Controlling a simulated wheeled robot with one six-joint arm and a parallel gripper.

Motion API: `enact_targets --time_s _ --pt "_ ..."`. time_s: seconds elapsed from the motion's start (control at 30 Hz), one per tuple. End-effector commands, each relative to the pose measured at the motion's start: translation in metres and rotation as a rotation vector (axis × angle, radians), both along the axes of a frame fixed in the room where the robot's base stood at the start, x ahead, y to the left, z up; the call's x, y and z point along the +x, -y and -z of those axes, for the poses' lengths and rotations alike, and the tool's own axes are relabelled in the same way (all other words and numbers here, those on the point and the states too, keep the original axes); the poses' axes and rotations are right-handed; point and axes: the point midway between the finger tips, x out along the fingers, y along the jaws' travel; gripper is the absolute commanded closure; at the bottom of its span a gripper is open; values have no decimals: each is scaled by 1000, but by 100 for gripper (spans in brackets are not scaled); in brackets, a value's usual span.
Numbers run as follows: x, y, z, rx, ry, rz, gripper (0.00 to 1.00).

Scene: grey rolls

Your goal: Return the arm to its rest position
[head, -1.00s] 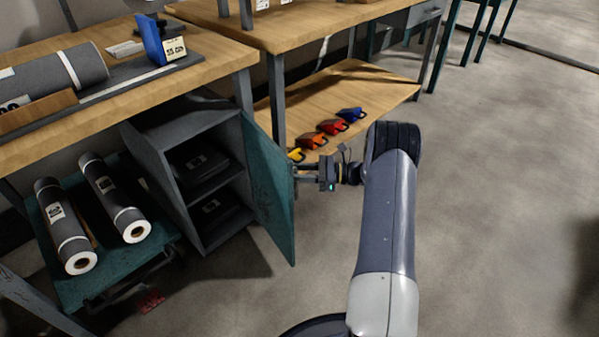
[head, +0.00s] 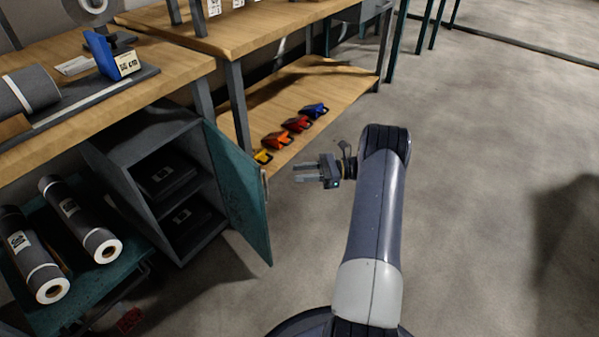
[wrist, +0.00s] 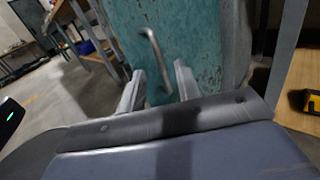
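My gripper (head: 305,172) is in the head view, to the right of the teal cabinet door (head: 236,190) and clear of it. Its two fingers are apart with nothing between them. The wrist view shows the open fingers (wrist: 158,88) pointing toward the door (wrist: 190,35) and its metal handle (wrist: 158,58). My arm is bent, with its upper part rising from the bottom of the head view. The cabinet door stands open, and grey cases (head: 168,178) lie on the shelves inside.
Two grey rolls (head: 82,222) lie on a teal cart at the lower left. Red, blue and yellow clip-like tools (head: 296,124) sit on the low wooden shelf (head: 335,85). A workbench (head: 165,70) is at the upper left. The floor to the right is open.

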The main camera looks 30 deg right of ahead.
Motion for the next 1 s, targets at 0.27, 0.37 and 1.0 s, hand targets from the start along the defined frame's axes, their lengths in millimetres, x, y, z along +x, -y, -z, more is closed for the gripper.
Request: enact_targets --time_s 0.27,0.37,1.0 --pt "3 -10 1 1 -1 -1 68" --pt "8 -24 1 -1 -1 -3 68" --pt "36 -102 -1 0 0 27 68"
